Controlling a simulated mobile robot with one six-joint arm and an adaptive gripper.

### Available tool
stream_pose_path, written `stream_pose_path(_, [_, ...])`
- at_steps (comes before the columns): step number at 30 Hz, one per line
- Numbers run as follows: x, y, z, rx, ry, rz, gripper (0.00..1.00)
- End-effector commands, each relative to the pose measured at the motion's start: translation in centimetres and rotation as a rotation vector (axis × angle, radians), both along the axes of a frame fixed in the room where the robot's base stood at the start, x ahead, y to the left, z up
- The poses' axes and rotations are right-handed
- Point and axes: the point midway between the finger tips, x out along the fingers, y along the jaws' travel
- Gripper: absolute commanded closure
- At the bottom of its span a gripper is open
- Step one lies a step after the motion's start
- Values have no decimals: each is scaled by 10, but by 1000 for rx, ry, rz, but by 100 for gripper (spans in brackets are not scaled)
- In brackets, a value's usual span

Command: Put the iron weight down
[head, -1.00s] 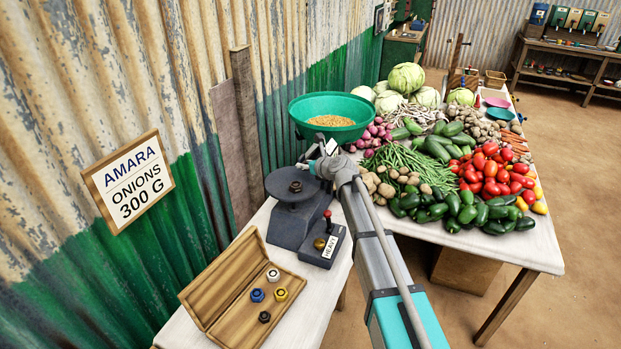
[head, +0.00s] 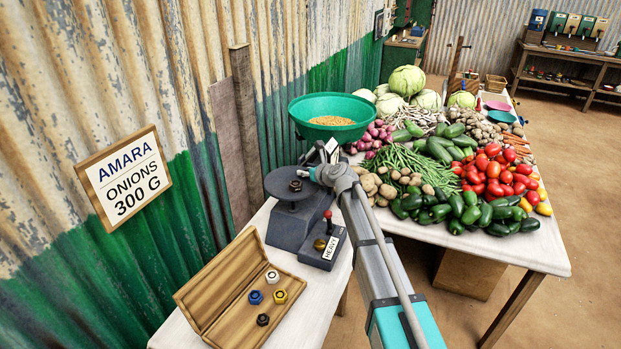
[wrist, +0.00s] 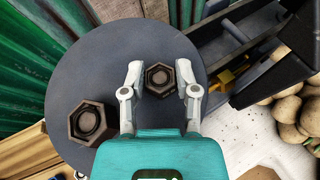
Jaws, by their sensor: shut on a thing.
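My gripper (head: 314,173) reaches over the round dark pan (head: 283,192) of the scale. In the wrist view, its two fingers (wrist: 161,82) are closed on the sides of a small dark hexagonal iron weight (wrist: 159,79). The held weight is over the pan (wrist: 135,45); I cannot tell whether it touches it. A larger brown hexagonal weight (wrist: 90,123) stands on the pan, left of my fingers and apart from them. The held weight is hidden in the head view.
A lever box marked HEAVY (head: 324,248) stands beside the scale. An open wooden case (head: 225,290) with several small coloured weights lies in front. A green bowl (head: 300,112) of grain is behind. Piled vegetables (head: 470,200) fill the table at right. The wall is close at left.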

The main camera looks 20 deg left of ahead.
Motion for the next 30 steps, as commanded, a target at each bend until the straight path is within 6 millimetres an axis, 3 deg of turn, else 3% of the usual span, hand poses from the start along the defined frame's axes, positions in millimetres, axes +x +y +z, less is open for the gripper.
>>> stream_pose_path(15, [0,0,-5,0,0,-1,100])
stream_pose_path(16, [0,0,-4,0,0,-1,54])
stream_pose_path(20, [0,0,-4,0,0,-1,30])
stream_pose_path(21, [0,-1,-4,0,0,-1,25])
stream_pose_path(30, [0,-1,-4,0,0,-1,25])
